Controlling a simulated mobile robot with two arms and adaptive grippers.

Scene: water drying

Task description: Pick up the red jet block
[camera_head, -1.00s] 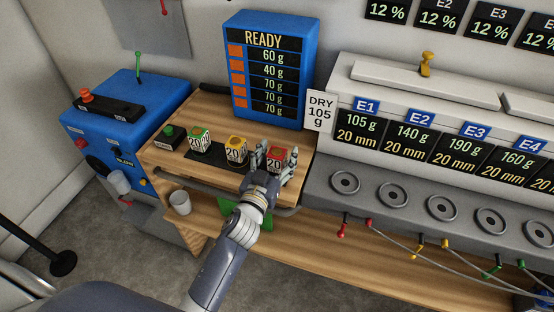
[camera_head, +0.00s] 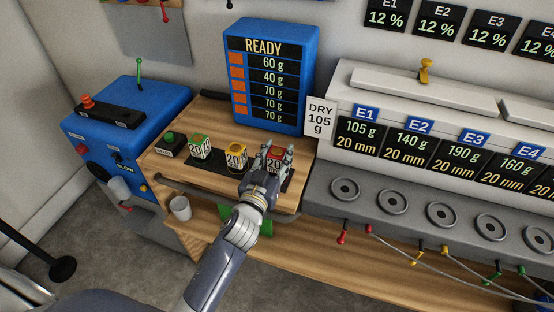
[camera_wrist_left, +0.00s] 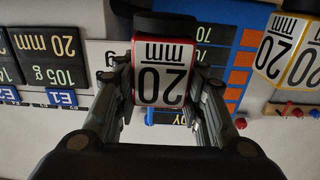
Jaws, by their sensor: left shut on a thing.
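The red jet block (camera_head: 277,154) is a small block with a red top and a white face marked 20 mm. It sits at the right end of the row on the wooden bench, and it also shows in the left wrist view (camera_wrist_left: 163,72) with a red border. My left gripper (camera_head: 275,160) is shut on it, with a finger on either side. In the left wrist view the fingers (camera_wrist_left: 163,95) flank the block. I cannot tell whether the block is clear of the dark mat (camera_head: 213,162). My right gripper is not in view.
A yellow block (camera_head: 236,155) and a green block (camera_head: 200,147) stand to the left of the red one. A blue READY board (camera_head: 270,75) stands behind. The grey ledge with ring-shaped ports (camera_head: 344,189) is to the right. A white cup (camera_head: 180,208) is lower left.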

